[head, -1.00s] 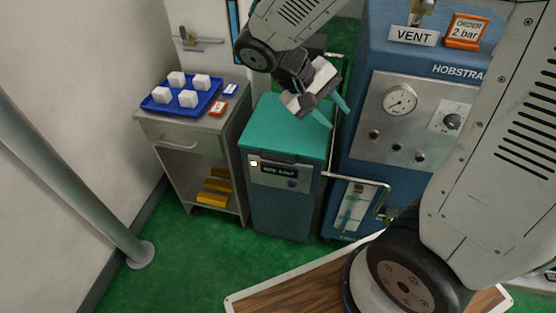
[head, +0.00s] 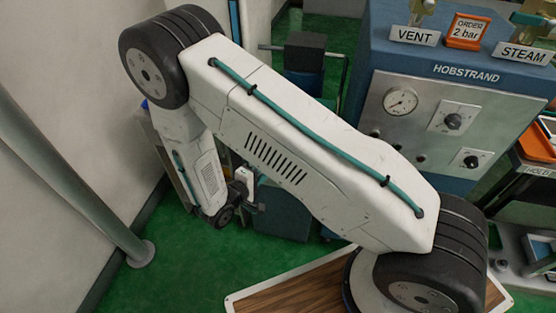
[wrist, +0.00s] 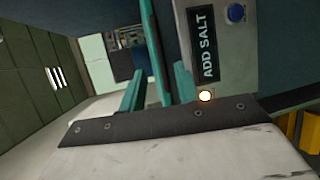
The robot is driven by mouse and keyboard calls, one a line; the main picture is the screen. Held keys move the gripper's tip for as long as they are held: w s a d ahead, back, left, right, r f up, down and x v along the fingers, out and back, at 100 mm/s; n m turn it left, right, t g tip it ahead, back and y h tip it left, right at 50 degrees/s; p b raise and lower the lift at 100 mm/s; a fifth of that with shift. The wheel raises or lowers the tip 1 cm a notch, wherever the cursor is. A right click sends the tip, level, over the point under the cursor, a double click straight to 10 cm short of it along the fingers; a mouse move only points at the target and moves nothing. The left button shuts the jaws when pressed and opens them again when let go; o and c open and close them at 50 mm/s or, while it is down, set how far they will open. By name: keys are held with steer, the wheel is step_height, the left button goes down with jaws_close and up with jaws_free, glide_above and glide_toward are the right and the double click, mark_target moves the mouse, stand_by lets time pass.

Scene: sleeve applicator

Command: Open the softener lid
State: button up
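The softener is a dark teal cabinet (head: 283,215) beside the blue machine; my arm covers its lid and most of its front in the head view. The wrist view shows its front panel sideways, with an "ADD SALT" display (wrist: 204,45), a blue button (wrist: 236,13) and a lit lamp (wrist: 205,96). A long teal strip (wrist: 153,45), apparently the lid's edge, runs beside the panel. My gripper (wrist: 158,85) is open, its two teal fingers apart, with the strip between or just beyond them. I cannot tell whether they touch it.
The blue HOBSTRAND machine (head: 455,71) stands right of the softener. The trolley left of it is mostly hidden by my arm. A slanted grey pole (head: 70,165) stands at the left. Green floor (head: 190,270) is clear in front.

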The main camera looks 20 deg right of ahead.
steer(key=x, duration=0.7)
steer(key=shift+w+d+f, duration=0.2)
steer(key=shift+d, duration=0.05)
jaws_close()
